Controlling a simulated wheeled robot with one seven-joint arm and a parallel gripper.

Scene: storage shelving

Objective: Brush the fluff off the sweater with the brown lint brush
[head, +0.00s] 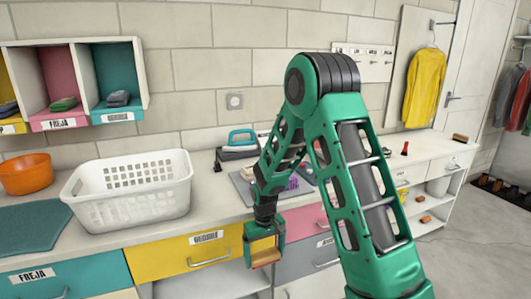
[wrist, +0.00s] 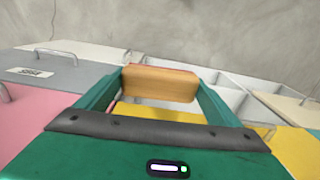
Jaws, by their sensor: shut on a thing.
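My gripper (head: 264,246) hangs low in front of the drawers in the head view. It is shut on a brown brush (wrist: 160,84), a tan wooden block with a thin red edge. The brush also shows in the head view (head: 264,255). A yellow sweater (head: 424,88) hangs from a hook on the upright panel at the right, well away from my gripper. Fluff on it is too small to make out. A second small brown block (head: 460,138) lies at the far right of the counter; I cannot tell whether it is a brush.
A white basket (head: 130,188), an orange bowl (head: 27,174) and a teal mat (head: 30,228) occupy the left counter. A teal-handled iron (head: 240,142) stands behind my arm. Cubbies (head: 142,73) hang above left. Drawers (head: 185,252) line the counter's front. Floor at right is partly clear.

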